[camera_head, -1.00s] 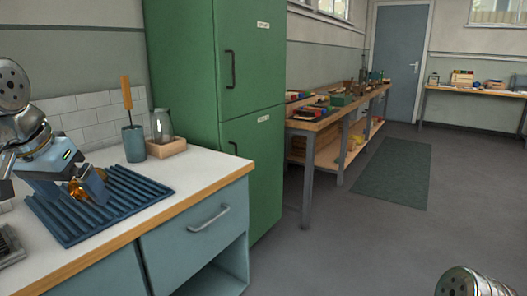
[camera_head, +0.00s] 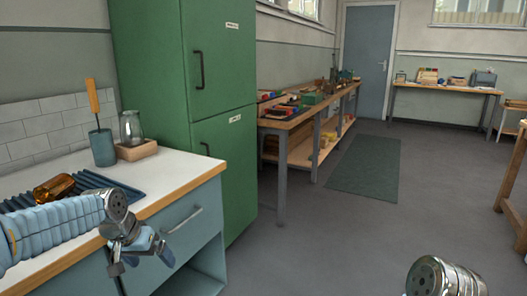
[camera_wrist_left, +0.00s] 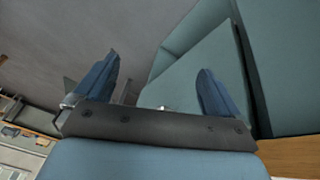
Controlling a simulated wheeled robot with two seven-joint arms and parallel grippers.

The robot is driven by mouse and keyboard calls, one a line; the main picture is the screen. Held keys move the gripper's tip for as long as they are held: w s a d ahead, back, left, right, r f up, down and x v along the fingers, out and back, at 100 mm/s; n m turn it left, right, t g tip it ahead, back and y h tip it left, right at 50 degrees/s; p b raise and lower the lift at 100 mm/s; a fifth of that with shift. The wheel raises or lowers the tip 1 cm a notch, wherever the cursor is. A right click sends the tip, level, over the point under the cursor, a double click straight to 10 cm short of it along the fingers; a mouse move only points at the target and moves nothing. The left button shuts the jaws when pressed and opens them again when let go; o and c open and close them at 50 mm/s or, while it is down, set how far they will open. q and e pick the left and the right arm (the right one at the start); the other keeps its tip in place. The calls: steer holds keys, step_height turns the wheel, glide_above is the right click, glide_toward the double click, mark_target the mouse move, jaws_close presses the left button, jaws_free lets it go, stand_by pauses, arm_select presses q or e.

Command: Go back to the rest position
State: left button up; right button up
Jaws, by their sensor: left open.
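My left gripper (camera_head: 153,254) hangs in front of the blue-grey cabinet, below the counter edge. In the left wrist view my left gripper (camera_wrist_left: 158,85) shows two blue fingers wide apart with nothing between them. An amber bottle (camera_head: 54,188) lies on the dark blue ribbed mat (camera_head: 92,181) on the counter, behind my left arm, apart from the gripper. My left forearm hides much of the mat. A metal part of my right arm shows at the bottom right of the head view; its gripper is out of the picture.
The white counter (camera_head: 170,168) has a wooden edge close to my left arm. A cup with a wooden-handled brush (camera_head: 102,145) and a glass jar (camera_head: 131,127) stand at its back. A green cabinet (camera_head: 222,170) and long workbench (camera_head: 300,122) stand beyond. The grey floor (camera_head: 330,240) is open.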

arm_select(q)
steer(key=d+f+g+h, duration=0.1)
steer(key=d+f, duration=0.2)
steer(key=f, duration=0.5)
steer(key=d+f, duration=0.4)
steer(key=f, duration=0.3)
steer(key=s+d+f+n+g+h, duration=0.1)
steer(key=s+d+f, duration=0.3)
steer(key=s+f, duration=0.3)
steer(key=s+d+f, duration=0.3)
steer(key=s+f, duration=0.1)
steer(key=f, duration=0.6)
steer(key=s+d+f, duration=0.2)
steer(key=s+f, duration=0.1)
steer(key=s, duration=0.3)
steer(key=s+d+f+n+g, duration=0.1)
steer(key=s+f, duration=0.2)
steer(key=s, duration=0.3)
steer(key=shift+d, duration=0.4)
